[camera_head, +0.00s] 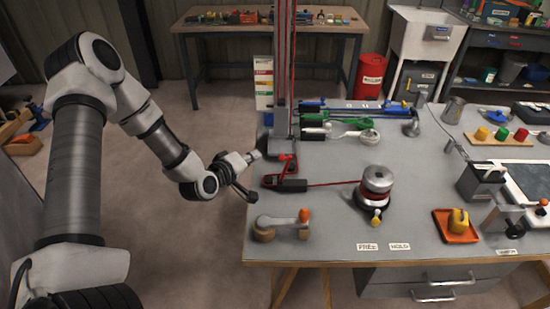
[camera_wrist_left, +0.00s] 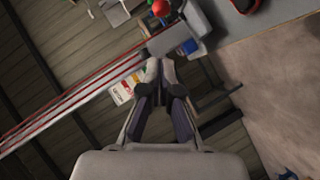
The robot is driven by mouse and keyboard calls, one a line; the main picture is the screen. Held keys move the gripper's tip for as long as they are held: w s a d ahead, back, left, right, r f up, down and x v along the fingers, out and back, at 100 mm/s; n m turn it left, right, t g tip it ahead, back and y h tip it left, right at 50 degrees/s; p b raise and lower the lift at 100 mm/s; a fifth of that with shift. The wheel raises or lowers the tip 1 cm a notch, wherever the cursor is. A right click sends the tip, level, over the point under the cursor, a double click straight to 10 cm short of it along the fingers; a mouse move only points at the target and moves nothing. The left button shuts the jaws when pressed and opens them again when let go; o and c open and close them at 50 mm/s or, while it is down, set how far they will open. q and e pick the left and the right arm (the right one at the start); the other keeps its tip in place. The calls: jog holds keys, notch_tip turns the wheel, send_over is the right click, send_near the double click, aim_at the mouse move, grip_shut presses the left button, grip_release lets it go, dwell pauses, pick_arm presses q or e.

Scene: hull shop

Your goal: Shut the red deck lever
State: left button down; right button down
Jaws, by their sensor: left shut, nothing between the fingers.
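The red deck lever (camera_head: 287,163) is at the left edge of the grey bench, by the foot of the mast (camera_head: 282,124). Its red part stands up at an angle over a dark body (camera_head: 291,186), from which a red line runs right to the winch (camera_head: 375,186). My left gripper (camera_head: 257,155) is shut and empty, just left of the lever and close to the mast foot. I cannot tell whether it touches either. In the left wrist view the shut fingers (camera_wrist_left: 160,68) point towards a grey block (camera_wrist_left: 185,32); a red ball (camera_wrist_left: 160,8) shows beyond.
Green (camera_head: 313,122) and blue (camera_head: 312,106) deck fittings lie behind the red one. A winch handle (camera_head: 281,226) with an orange knob lies at the front left. An orange tray (camera_head: 456,236) stands to the right. The bench front between them is mostly clear.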

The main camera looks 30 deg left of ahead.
pick_arm(q)
jog(key=w+d+f+p, duration=0.1)
jog(key=w+d+f, duration=0.1)
jog(key=w, duration=0.4)
jog(key=shift+d+f, duration=0.2)
jog(key=shift+f, duration=0.5)
